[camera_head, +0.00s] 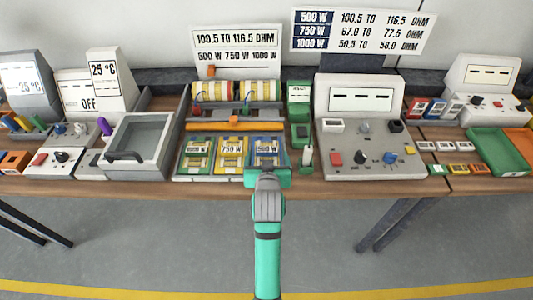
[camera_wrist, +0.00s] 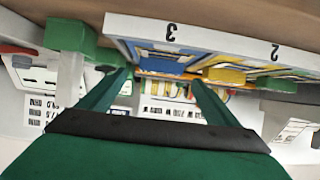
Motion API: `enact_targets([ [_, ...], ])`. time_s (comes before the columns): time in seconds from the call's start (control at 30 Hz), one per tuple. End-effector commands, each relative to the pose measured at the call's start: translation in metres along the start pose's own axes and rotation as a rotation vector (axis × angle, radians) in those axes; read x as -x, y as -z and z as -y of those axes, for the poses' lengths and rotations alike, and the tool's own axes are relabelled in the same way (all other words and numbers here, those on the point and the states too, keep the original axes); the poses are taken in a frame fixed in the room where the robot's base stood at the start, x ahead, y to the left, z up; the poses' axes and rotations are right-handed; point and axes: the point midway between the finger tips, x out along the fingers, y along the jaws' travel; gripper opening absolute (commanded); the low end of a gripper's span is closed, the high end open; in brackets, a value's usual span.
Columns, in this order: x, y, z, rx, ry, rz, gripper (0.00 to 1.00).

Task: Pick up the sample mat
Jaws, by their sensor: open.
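Three flat mats lie side by side in a tray (camera_head: 222,180) at the table's front edge: a green one (camera_head: 198,152), a yellow one (camera_head: 232,152) marked 750 W, and a blue one (camera_head: 267,150). I cannot tell which of them is the sample mat. My gripper (camera_head: 267,177) is at the front of the blue mat and hides its near end. In the wrist view my gripper (camera_wrist: 160,78) has its two green fingers apart, with the blue mat (camera_wrist: 165,58) beyond them by the mark 3. Nothing is visibly held; contact cannot be told.
A grey control unit (camera_head: 368,165) with knobs stands right of the tray, with a small green device (camera_head: 300,100) between. Sign boards (camera_head: 236,42) rise behind. The floor in front is clear.

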Motion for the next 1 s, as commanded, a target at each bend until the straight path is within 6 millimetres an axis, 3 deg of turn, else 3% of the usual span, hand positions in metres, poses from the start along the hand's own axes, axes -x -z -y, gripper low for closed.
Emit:
enact_targets([
  [0.3, -0.041, -0.001, 0.001, 0.000, 0.000, -0.001, 0.84],
  [0.6, -0.045, -0.002, 0.001, 0.000, 0.001, -0.001, 0.84],
  [0.67, -0.045, -0.002, 0.001, 0.000, 0.001, -0.001, 0.72],
  [0.8, -0.045, -0.002, 0.001, 0.000, 0.001, -0.001, 0.39],
  [1.0, -0.045, -0.001, 0.001, 0.000, 0.001, -0.002, 0.36],
])
